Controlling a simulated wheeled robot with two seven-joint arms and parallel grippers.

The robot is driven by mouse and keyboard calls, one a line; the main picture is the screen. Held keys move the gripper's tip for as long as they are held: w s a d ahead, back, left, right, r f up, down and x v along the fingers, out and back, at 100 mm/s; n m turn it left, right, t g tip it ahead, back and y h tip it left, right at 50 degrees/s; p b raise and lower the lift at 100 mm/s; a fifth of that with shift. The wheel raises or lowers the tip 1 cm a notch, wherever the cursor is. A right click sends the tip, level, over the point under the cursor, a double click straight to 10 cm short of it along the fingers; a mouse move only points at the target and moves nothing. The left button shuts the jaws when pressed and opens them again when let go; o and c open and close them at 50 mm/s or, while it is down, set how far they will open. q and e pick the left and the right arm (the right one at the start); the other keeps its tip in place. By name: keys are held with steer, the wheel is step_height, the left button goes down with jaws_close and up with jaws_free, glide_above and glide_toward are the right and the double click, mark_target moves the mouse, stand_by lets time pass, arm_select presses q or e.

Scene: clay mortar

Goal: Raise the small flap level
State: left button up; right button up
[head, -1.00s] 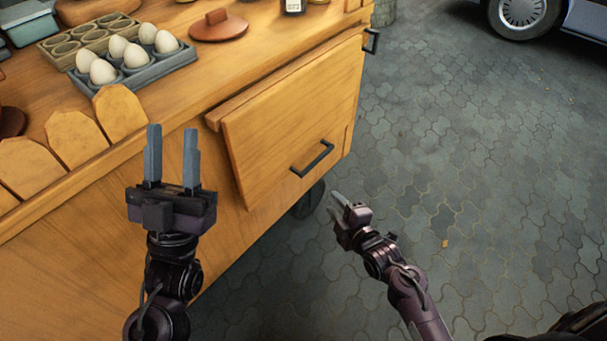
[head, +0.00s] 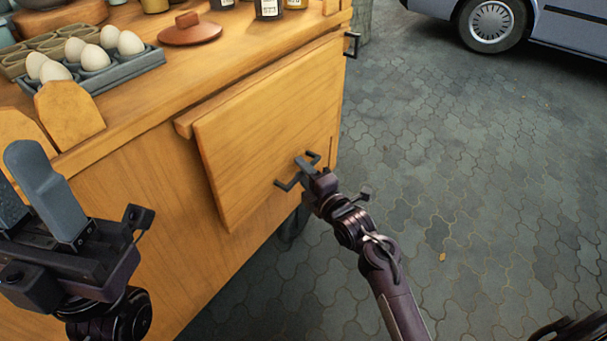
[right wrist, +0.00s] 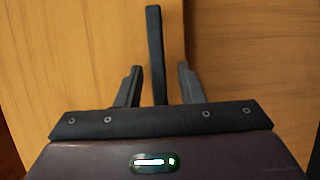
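The small flap (head: 262,130) is a wooden panel hanging down along the side of the wooden cart, slightly tilted. Its black bar handle (head: 287,184) is near its lower right edge. My right gripper (head: 305,166) is at this handle. In the right wrist view the handle (right wrist: 155,45) stands between the two fingers, with a gap on each side, so the fingers are open around it. My left gripper (head: 35,185) is at the lower left, clear of the flap, its fingers apart and empty.
The cart top holds an egg tray (head: 120,75) with white eggs, a terracotta lid (head: 190,30) and several jars. Another black handle (head: 352,44) is at the cart's far corner. Paved ground (head: 460,190) lies open at right; a van (head: 550,25) stands behind.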

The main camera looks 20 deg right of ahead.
steer(key=shift+c, duration=0.4)
jaws_close()
steer(key=shift+r+p, duration=0.1)
steer(key=shift+p, duration=0.2)
steer(key=shift+s+d, duration=0.1)
steer(key=shift+s, duration=0.05)
